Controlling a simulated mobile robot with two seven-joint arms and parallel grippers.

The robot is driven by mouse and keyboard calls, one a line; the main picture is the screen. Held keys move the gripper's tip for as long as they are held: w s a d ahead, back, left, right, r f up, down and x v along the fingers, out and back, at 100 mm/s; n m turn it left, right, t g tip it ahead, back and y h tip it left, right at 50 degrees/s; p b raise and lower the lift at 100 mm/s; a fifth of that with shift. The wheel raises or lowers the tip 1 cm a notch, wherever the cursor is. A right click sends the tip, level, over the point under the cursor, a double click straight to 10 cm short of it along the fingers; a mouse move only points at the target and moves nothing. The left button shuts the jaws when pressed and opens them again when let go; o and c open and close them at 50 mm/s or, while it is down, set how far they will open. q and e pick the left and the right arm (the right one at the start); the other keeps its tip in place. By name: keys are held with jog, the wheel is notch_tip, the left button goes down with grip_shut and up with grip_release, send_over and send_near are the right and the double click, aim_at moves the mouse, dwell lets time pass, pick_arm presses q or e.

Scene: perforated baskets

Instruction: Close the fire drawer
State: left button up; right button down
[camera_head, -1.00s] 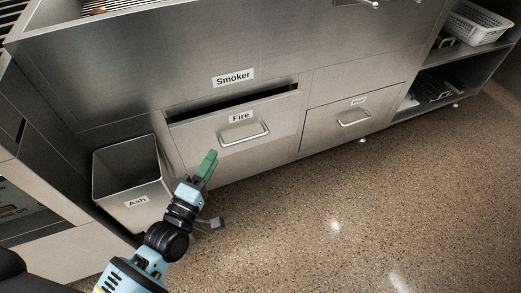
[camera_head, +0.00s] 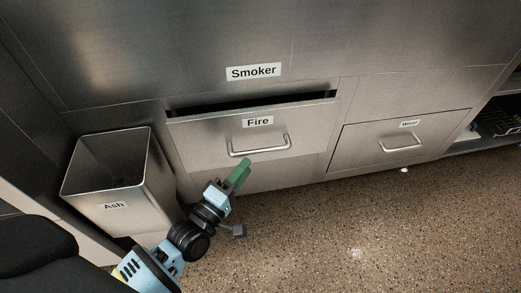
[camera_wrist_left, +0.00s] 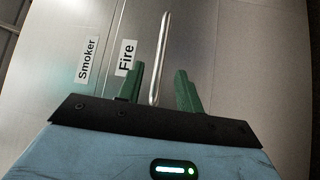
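The fire drawer (camera_head: 205,143) is a steel drawer front labelled "Fire", pulled out a little, with a dark gap along its top edge. My left gripper (camera_head: 238,175) is just below and in front of the handle in the head view. In the left wrist view the green fingers (camera_wrist_left: 158,88) are apart, and the handle (camera_wrist_left: 160,58) appears between them, running away from the camera. I cannot tell whether the fingers touch it. My right gripper is not in view.
A metal bin labelled "Ash" (camera_head: 115,208) stands on the floor left of the drawer. A shut drawer labelled "Wood" (camera_head: 375,143) is to the right. Open shelving (camera_head: 487,140) is at the far right. The speckled floor (camera_head: 340,230) in front is clear.

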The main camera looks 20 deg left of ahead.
aim_at(259, 151)
pick_arm(q)
jog(key=shift+b+x, duration=1)
jog(key=shift+x, duration=2.6)
grip_shut()
